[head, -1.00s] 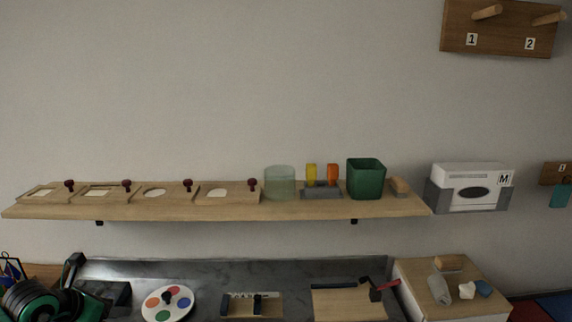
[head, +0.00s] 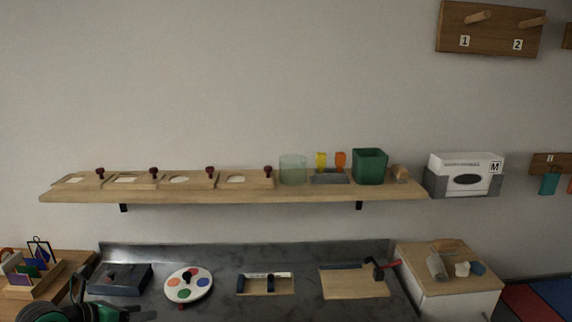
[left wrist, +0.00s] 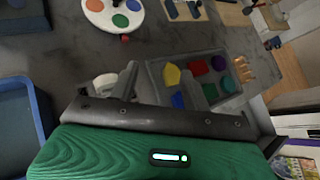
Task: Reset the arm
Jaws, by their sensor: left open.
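My left gripper (left wrist: 163,84) is open, with its two grey fingers apart above the dark counter in the left wrist view. Nothing shows held between them. A grey tray of coloured shapes (left wrist: 239,95) lies beyond and right of the fingers, partly hidden by the right one. A small white round thing (left wrist: 104,84) lies beside the left finger. In the head view only green and black parts of my left arm show at the bottom left corner. My right gripper is not in view.
A blue bin (left wrist: 8,84) stands at the left in the wrist view. The counter (head: 225,262) holds a palette with coloured discs (head: 189,285), a dark box (head: 119,279) and boards. A wooden shelf (head: 230,192) runs above. A wooden organiser (head: 38,292) stands far left.

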